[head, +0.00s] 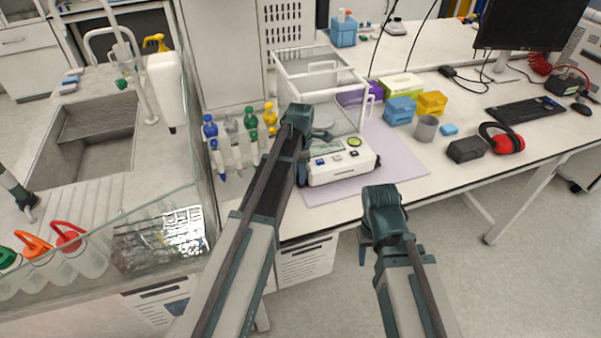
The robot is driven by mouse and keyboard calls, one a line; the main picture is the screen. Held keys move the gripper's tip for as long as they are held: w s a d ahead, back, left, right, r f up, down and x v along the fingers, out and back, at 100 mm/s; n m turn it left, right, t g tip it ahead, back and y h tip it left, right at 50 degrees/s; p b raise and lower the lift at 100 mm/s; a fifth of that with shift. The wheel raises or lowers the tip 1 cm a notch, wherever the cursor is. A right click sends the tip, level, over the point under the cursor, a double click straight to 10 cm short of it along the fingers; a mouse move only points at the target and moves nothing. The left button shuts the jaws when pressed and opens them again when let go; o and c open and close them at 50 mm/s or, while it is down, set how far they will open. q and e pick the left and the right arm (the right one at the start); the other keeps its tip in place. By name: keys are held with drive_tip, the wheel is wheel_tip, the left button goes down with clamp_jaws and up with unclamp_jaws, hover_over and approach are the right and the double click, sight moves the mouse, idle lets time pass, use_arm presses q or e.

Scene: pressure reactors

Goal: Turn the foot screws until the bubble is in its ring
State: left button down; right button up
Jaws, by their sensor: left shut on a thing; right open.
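The balance (345,168) stands on a lilac mat (400,160), with a clear draft shield (320,85) on it. A green round level (355,142) is on its front right top. The bubble is too small to place against the ring. My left gripper (302,174) is low at the balance's front left corner, shut on what appears to be the left foot screw, which the gripper and arm hide. My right gripper (364,252) is open and empty, pointing down in front of the bench edge, apart from the balance. The right foot screw cannot be made out.
A grey cup (425,128), blue and yellow boxes (400,110), a dark box (466,150) and red ear muffs (505,140) stand to the right. A glass panel and sink (85,140) are at left. The mat's right part is bare.

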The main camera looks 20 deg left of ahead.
use_arm(q)
drive_tip(key=shift+m, duration=1)
drive_tip(key=c, duration=0.5)
unclamp_jaws()
